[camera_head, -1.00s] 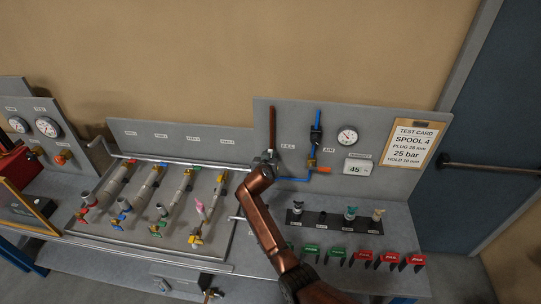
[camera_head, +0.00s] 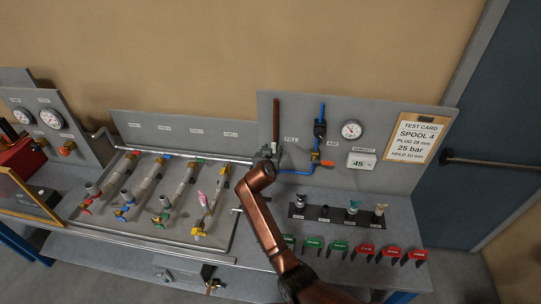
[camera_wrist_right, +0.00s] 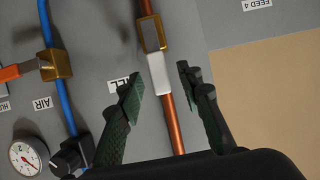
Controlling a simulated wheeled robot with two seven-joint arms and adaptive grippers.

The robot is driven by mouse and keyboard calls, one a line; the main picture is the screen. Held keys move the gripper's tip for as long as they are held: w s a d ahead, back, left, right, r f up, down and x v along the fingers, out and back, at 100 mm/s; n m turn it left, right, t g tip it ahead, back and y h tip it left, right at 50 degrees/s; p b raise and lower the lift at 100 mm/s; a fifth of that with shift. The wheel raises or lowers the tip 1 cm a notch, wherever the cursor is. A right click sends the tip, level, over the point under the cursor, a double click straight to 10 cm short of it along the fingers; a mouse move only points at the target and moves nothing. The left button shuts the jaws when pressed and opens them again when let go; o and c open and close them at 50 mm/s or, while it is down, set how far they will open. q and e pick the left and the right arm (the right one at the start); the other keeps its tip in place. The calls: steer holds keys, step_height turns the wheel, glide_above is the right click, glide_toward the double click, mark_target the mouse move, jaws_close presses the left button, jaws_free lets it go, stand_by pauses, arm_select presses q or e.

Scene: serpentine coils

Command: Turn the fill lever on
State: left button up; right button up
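The copper fill pipe (camera_head: 276,118) runs up the grey back panel beside the FILL label (camera_head: 291,140). In the right wrist view, a brass valve body (camera_wrist_right: 151,34) sits on this pipe (camera_wrist_right: 175,125), with a pale grey lever (camera_wrist_right: 159,73) lying along it. My right gripper (camera_wrist_right: 159,74) is open, its dark fingers on either side of the lever and pipe, with visible gaps. One finger partly covers the FILL label (camera_wrist_right: 117,84). In the head view, my right gripper (camera_head: 268,153) is at the pipe's lower end and hides the valve. My left gripper is not in view.
The blue air pipe (camera_head: 321,113) with an orange-handled valve (camera_head: 326,163) and a gauge (camera_head: 351,130) stand right of the fill pipe. Sloped tube runs with coloured valves lie left. A black fitting rack (camera_head: 324,213) and green and red tags are in front.

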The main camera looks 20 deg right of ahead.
steer(key=v, duration=0.9)
